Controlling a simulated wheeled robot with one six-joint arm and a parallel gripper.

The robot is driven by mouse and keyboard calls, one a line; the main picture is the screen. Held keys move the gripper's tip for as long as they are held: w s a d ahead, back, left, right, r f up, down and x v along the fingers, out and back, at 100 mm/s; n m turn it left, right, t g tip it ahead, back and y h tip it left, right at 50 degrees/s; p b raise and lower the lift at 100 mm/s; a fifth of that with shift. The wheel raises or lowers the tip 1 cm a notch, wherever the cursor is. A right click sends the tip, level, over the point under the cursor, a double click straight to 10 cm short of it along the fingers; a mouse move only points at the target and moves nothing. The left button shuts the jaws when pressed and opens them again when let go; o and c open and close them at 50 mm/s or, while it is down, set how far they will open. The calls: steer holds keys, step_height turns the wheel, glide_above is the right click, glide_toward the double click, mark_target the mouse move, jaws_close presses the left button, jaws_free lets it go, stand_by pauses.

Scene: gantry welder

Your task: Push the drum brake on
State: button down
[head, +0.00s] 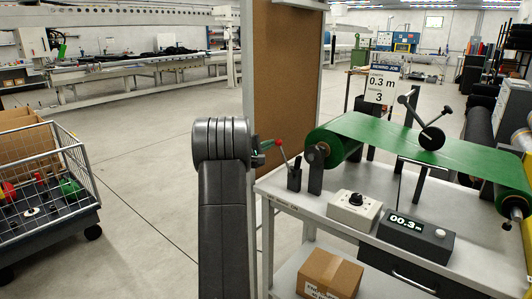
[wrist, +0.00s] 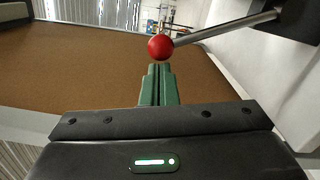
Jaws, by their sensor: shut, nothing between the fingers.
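The drum brake lever has a red ball knob (head: 279,142) on a metal rod, which leans left from a dark block (head: 294,178) at the bench's left end. The block stands beside the roller holding the green sheet (head: 410,143). My gripper (head: 262,152) is mostly hidden behind my arm in the head view, just left of the knob. In the wrist view my green fingers (wrist: 158,70) are shut and empty. The red knob (wrist: 160,47) shows right beyond their tips; I cannot tell whether they touch. The rod (wrist: 225,28) runs right to the dark block (wrist: 298,18).
The bench (head: 300,205) also carries a white box with a dial (head: 354,211) and a counter (head: 415,236) reading 00.3 m. A sign (head: 383,86) says 0.3 m. A brown panel (head: 283,80) stands behind the gripper. A wire cart (head: 70,235) is left; floor between is clear.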

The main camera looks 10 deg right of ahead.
steer(key=s+d+r+m+b, duration=0.2)
steer(key=s+d+m+b, duration=0.2)
steer(key=b, duration=1.2)
steer(key=s+m, duration=0.2)
steer(key=shift+d+r+m+b, duration=0.4)
